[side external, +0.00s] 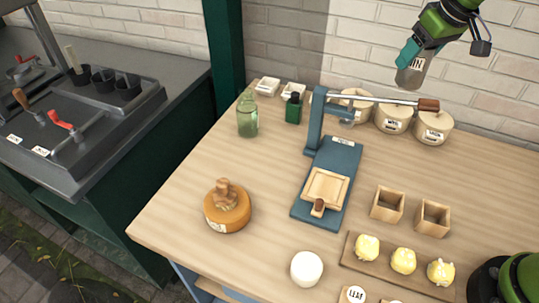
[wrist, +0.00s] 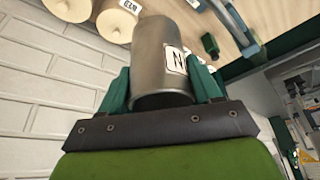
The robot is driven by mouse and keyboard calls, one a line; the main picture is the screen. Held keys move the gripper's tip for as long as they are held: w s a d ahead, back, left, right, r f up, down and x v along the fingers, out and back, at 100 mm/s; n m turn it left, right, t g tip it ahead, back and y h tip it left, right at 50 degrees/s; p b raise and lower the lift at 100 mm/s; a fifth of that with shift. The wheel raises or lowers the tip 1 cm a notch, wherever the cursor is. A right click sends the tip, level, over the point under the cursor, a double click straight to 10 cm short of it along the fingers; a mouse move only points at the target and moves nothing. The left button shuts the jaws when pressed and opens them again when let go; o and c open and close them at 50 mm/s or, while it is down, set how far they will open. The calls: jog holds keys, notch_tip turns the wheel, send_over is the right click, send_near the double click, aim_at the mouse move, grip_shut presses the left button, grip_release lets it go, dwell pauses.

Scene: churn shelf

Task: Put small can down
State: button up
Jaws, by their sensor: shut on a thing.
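The small can (side external: 411,72) is a grey metal cylinder with a white label, held high above the back of the table near the brick wall. My gripper (side external: 408,54) is shut on it, with teal fingers on either side. In the wrist view, the can (wrist: 163,58) fills the middle, its label partly readable as "N", and my gripper (wrist: 164,88) clasps it from both sides. The can is clear of the table and looks slightly tilted in the side view. The wooden table (side external: 270,180) lies below.
Lidded canisters (side external: 393,119) stand along the wall below my gripper. A blue lever press (side external: 326,180) stands mid-table, its arm reaching toward them. A green bottle (side external: 247,116), an orange round pot (side external: 227,208), wooden boxes (side external: 388,204) and a board (side external: 398,268) of yellow pieces occupy other spots.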

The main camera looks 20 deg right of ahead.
jog(key=s+d+f+m, duration=0.1)
jog(key=s+d+f, duration=0.1)
jog(key=d, duration=0.4)
jog(key=shift+s, duration=0.65)
jog(key=s+d+f+m+g+h, duration=0.25)
jog(key=s+d+f+m, duration=0.2)
jog(key=s+m, duration=0.3)
jog(key=s+d+f+m+g+h, duration=0.1)
jog(key=s+d+f+m+h, duration=0.25)
jog(key=s+d+m, duration=0.45)
jog(key=s+a+f+m+g+y, duration=0.15)
jog(key=s+m, duration=0.25)
jog(key=m, duration=0.4)
jog(key=s+f+m+g+y, duration=0.1)
jog(key=s+m+g+y, duration=0.2)
jog(key=m, duration=0.5)
jog(key=s+a+f+m+g+y, duration=0.1)
jog(key=s+f+m+y, duration=0.15)
jog(key=s+m, duration=0.45)
jog(key=f, duration=0.2)
jog(key=w+f+m, duration=0.1)
jog(key=f, duration=0.1)
jog(key=w+f+m, duration=0.1)
jog(key=f, duration=0.1)
jog(key=shift+f+t, duration=0.25)
jog(key=shift+t, duration=0.05)
jog(key=shift+f, duration=0.1)
jog(key=o, duration=1.1)
